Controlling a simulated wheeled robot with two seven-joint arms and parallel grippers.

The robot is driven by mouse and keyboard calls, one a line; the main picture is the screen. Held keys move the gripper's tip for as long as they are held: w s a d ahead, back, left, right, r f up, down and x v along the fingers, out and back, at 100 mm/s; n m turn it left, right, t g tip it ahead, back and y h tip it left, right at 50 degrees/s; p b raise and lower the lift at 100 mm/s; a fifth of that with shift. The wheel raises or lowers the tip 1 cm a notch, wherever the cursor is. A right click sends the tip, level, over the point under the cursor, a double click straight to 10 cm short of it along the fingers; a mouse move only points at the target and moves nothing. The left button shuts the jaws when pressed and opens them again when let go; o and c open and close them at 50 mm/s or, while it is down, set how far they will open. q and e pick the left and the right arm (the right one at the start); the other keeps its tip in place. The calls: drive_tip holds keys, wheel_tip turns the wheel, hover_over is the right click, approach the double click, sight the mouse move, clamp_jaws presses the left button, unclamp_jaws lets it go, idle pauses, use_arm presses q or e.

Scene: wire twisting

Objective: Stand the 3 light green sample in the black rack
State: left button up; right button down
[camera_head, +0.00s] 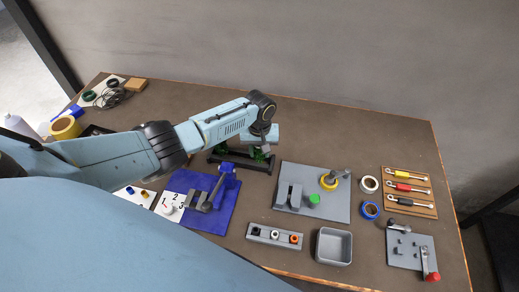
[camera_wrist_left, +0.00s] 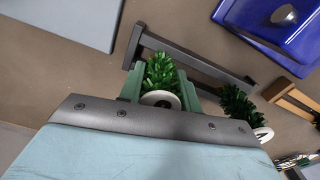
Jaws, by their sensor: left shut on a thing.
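My left gripper (camera_head: 261,146) reaches down over the black rack (camera_head: 232,163) near the middle of the table. In the wrist view, the left gripper (camera_wrist_left: 160,88) is shut on a green, bristly sample (camera_wrist_left: 160,70) with a white numbered disc at its near end. The sample is at the rack (camera_wrist_left: 195,66); whether it rests in it I cannot tell. A second green sample (camera_wrist_left: 237,101), also with a white disc, stands farther along the rack, apart from the gripper. It shows in the head view (camera_head: 220,148) beside my arm. A third is not clearly visible.
A blue mat (camera_head: 222,207) with a blue-and-grey fixture lies in front of the rack. A grey plate (camera_head: 331,207) with fixtures is to the right. A grey bin (camera_head: 334,246) and a small socket strip (camera_head: 274,235) sit near the front edge. Tape rolls and tools lie farther right.

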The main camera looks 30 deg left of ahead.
use_arm(q)
drive_tip(key=o, duration=1)
wheel_tip(320, 180, up, 13)
drive_tip(key=shift+r+p, duration=0.2)
drive_tip(key=shift+p, duration=0.75)
